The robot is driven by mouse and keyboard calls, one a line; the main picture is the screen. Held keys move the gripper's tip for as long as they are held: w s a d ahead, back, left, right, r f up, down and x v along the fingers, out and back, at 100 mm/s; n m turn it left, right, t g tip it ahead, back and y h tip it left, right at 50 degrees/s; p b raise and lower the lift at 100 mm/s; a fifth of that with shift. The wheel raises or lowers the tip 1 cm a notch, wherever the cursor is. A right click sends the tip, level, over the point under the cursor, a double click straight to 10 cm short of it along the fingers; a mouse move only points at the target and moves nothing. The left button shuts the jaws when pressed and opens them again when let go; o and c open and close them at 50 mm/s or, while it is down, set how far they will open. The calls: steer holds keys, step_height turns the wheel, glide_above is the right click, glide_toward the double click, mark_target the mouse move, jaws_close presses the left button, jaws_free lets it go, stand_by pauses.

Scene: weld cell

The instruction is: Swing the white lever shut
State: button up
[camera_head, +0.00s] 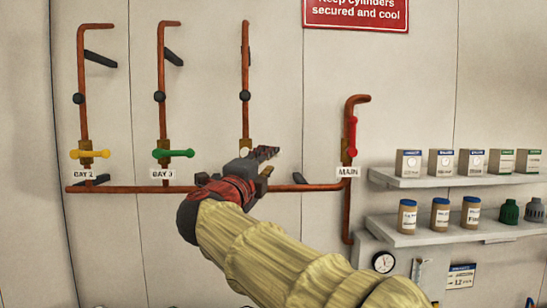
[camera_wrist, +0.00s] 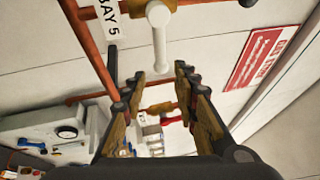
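The white lever (camera_wrist: 159,45) is in the wrist view beside the BAY 5 label (camera_wrist: 110,24). Its round end is at the top and its handle runs down the picture. The handle looks roughly square to the red lever (camera_wrist: 172,121) farther off. My gripper (camera_wrist: 160,75) is open, with the lever's far end seen between its fingertips; I cannot tell if they touch. In the head view my gripper (camera_head: 268,156) is at the third pipe (camera_head: 245,70), below its black knob, and hides most of that valve and its label.
Yellow (camera_head: 90,154) and green (camera_head: 175,153) levers lie crosswise on the pipes to the left. The red lever (camera_head: 352,137) stands upright on the MAIN pipe at right. A horizontal copper pipe (camera_head: 130,189) runs below. Shelves (camera_head: 420,181) with boxes and jars are at right.

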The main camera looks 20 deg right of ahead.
steer(key=shift+v, duration=2.35)
steer(key=shift+f, duration=0.1)
